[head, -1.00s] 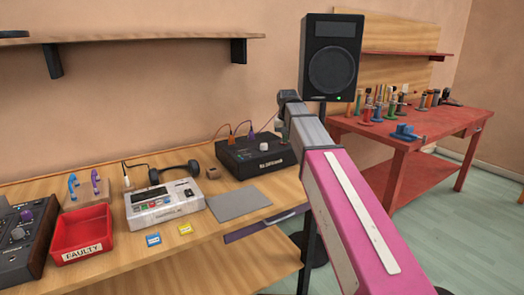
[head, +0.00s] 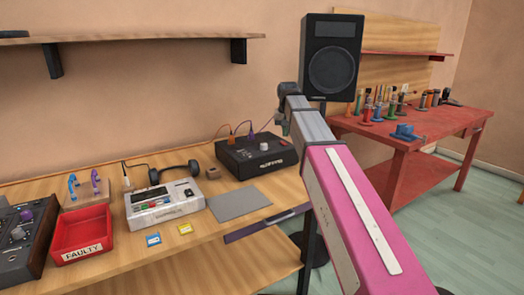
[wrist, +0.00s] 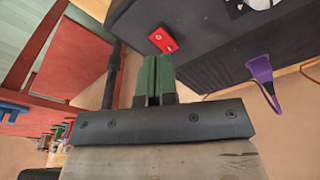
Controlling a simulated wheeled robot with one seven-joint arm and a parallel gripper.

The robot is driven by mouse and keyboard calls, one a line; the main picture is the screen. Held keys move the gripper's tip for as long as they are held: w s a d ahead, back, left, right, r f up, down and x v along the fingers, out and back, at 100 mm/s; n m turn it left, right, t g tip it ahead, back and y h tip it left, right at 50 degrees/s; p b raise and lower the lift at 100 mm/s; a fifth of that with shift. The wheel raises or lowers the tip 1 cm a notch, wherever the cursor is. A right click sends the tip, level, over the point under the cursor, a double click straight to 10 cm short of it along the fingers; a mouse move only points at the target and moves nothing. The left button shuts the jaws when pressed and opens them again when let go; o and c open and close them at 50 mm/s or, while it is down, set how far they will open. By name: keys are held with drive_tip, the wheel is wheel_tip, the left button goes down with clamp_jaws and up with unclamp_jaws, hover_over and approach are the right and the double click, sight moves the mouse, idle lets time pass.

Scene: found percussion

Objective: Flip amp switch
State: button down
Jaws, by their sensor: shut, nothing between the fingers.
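The black amp box (head: 228,158) stands on the wooden bench in the head view, with an orange and a purple cable at its back. In the wrist view the dark box (wrist: 210,45) fills the upper right. A red switch (wrist: 162,39) with pale marks sits on it. My gripper (wrist: 158,62) is shut and empty, its green fingertips just below the switch in the picture; I cannot tell whether they touch. In the head view my gripper (head: 282,127) is at the box's right back corner, partly hidden by my arm.
A black speaker (head: 332,68) stands behind my arm. A purple plug (wrist: 262,72) is right of my fingers in the wrist view. A white device (head: 163,203), headphones (head: 178,170) and red bin (head: 82,231) are left on the bench. A red table (head: 420,125) is at right.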

drive_tip(key=shift+r, duration=1.85)
drive_tip(key=shift+s, duration=0.1)
